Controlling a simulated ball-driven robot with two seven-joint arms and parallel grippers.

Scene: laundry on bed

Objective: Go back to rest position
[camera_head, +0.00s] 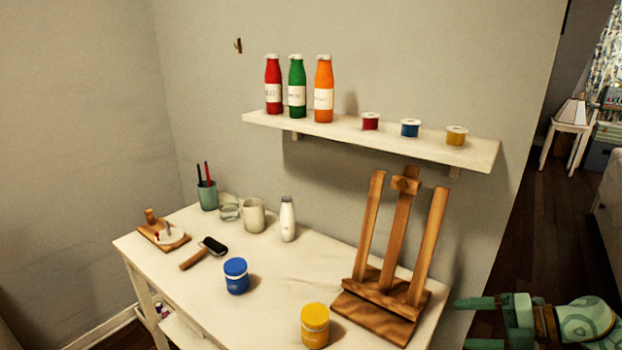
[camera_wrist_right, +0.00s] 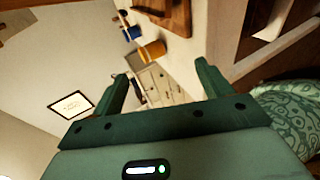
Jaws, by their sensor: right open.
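My right gripper (camera_head: 482,322) is at the lower right of the head view, just right of the table's right end. Its two fingers are apart with nothing between them. In the right wrist view the open fingers (camera_wrist_right: 162,88) also show empty, with a yellow jar (camera_wrist_right: 152,51) beyond them. My left gripper is in neither view.
A white table (camera_head: 275,285) holds a wooden easel (camera_head: 397,255), the yellow jar (camera_head: 315,325), a blue jar (camera_head: 236,275), a roller (camera_head: 205,252) and cups. A wall shelf (camera_head: 340,130) above carries three bottles and three small pots. Dark floor (camera_head: 545,230) is clear at right.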

